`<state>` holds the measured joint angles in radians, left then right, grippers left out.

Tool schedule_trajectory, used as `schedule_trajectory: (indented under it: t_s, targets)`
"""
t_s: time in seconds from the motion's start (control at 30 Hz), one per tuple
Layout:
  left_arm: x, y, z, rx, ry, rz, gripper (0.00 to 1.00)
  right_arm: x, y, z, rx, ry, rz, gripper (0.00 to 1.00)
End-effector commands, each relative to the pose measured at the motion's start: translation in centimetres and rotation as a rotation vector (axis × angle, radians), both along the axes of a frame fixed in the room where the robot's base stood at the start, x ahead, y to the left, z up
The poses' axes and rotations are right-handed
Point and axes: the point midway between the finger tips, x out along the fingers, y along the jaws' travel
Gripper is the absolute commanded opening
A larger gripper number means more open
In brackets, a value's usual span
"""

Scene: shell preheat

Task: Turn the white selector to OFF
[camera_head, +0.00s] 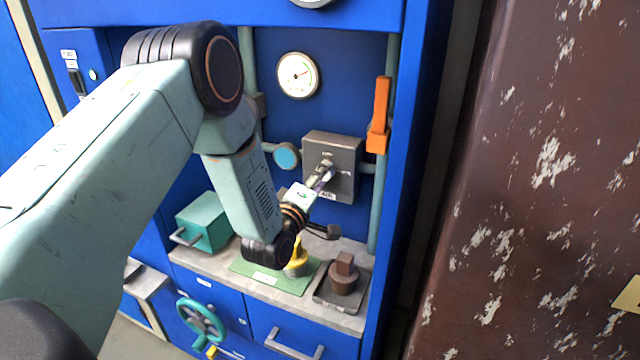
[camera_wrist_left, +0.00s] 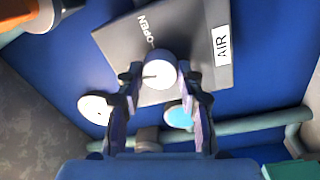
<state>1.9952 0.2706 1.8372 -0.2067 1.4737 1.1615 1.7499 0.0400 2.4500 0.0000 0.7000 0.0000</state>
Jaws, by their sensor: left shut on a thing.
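The white selector (camera_wrist_left: 160,70) is a round white knob with a short dark mark on its face. It sits on a grey box (camera_head: 346,150) on the blue wall panel; the box also shows in the wrist view (camera_wrist_left: 115,42). The box has an AIR label (camera_wrist_left: 222,45) and the word OPEN near the knob. My left gripper (camera_head: 322,178) reaches the front of the box and is shut on the selector, with one finger on each side of it in the wrist view (camera_wrist_left: 159,82). In the head view the fingers mostly hide the knob. My right gripper is not in view.
An orange lever (camera_head: 379,118) is right of the box, a gauge (camera_head: 298,75) above left and a blue disc (camera_head: 286,156) left. Below, a grey shelf (camera_head: 345,320) holds a yellow part (camera_head: 297,264) and a brown block (camera_head: 343,280). A rusty brown wall (camera_head: 540,180) stands right.

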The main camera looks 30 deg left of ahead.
Motion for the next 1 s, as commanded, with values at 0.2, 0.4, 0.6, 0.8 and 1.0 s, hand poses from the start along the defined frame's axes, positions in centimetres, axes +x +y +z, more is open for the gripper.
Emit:
schedule_trajectory:
  t_s: [0.2, 0.4, 0.6, 0.8, 1.0]
  targets:
    - [0.12, 0.10, 0.23, -0.097, -0.014, 0.003, 0.06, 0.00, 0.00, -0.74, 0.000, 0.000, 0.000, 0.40]
    - [0.13, 0.10, 0.29, -0.140, -0.017, 0.003, 0.06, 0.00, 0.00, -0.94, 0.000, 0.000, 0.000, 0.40]
    - [0.12, 0.10, 0.33, -0.151, -0.017, 0.003, 0.06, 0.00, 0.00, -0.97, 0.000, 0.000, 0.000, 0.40]
    - [0.13, 0.10, 0.34, -0.151, -0.018, 0.002, 0.06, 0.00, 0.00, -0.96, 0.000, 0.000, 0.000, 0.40]
    - [0.11, 0.07, 0.28, -0.150, -0.015, 0.002, 0.47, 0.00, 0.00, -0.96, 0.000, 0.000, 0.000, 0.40]
